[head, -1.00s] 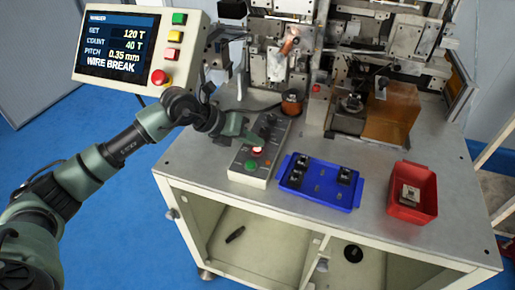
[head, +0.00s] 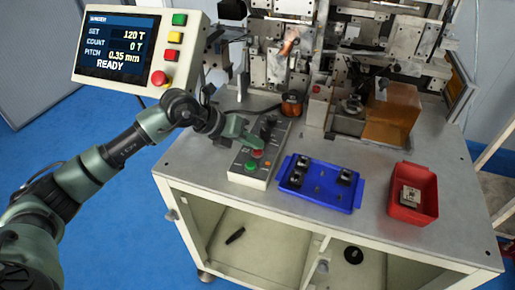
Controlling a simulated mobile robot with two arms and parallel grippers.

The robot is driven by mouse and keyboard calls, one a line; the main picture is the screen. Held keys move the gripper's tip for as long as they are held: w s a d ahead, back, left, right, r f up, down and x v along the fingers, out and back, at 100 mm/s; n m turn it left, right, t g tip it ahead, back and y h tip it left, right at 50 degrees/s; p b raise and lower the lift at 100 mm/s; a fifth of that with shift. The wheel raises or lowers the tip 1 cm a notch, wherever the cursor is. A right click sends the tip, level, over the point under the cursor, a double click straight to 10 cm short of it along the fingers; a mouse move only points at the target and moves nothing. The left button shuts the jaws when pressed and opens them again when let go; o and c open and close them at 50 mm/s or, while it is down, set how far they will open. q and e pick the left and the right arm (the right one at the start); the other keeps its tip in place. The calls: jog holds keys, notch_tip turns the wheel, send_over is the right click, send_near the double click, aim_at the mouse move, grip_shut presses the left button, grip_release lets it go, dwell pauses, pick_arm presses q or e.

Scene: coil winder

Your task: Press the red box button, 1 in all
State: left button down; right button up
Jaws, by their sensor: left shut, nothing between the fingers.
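The button box (head: 247,171) is a grey panel on the machine table, with a green button (head: 250,166) at its near end and a red button (head: 257,154) just beyond it. Dark knobs sit at its far end. My left gripper (head: 252,143) is shut and empty, its green fingers just above and beside the red button. I cannot tell whether the fingertips touch it. The screen (head: 118,47) at the upper left reads SET 120 T, COUNT 0 T, PITCH 0.35 mm, READY. My right gripper is not in view.
A blue tray (head: 322,200) with several dark parts sits right of the button box. A red bin (head: 432,200) with a part in it is farther right. The winding machine (head: 290,70) and an amber block (head: 392,115) stand behind. The screen housing has its own red button (head: 159,78).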

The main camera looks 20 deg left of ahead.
aim_at(254, 151)
pick_arm(q)
jog(key=shift+r, duration=0.6)
jog(key=shift+r+p, duration=0.1)
jog(key=shift+p, duration=0.25)
jog(key=shift+r+p, duration=1.5)
jog(key=shift+r, duration=0.95)
